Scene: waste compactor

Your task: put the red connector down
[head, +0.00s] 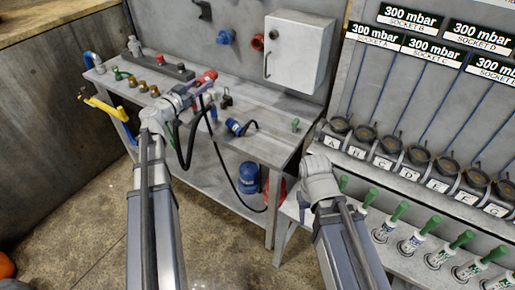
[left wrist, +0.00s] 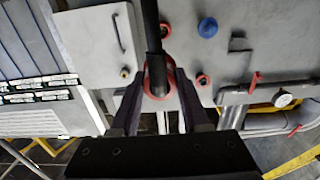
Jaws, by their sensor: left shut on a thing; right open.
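The red connector (head: 206,77) is held by my left gripper (head: 198,94), above the back part of the grey workbench (head: 270,147). In the left wrist view the red connector (left wrist: 158,95) sits between the two dark fingers, with its black hose running up the picture. The connector looks clear of the bench, but the gap is hard to judge. A black hose hangs in a loop below the gripper. My right gripper (head: 304,208) is open and empty in front of the bench's right end; its fingers are mostly hidden behind its wrist.
A blue connector (head: 234,127) with a black cable lies on the bench. A white cabinet (head: 300,52), a blue socket (head: 226,37) and a red socket (head: 258,43) are on the back wall. Valves and fittings crowd the bench's left end. A labelled rack (head: 420,165) stands at right.

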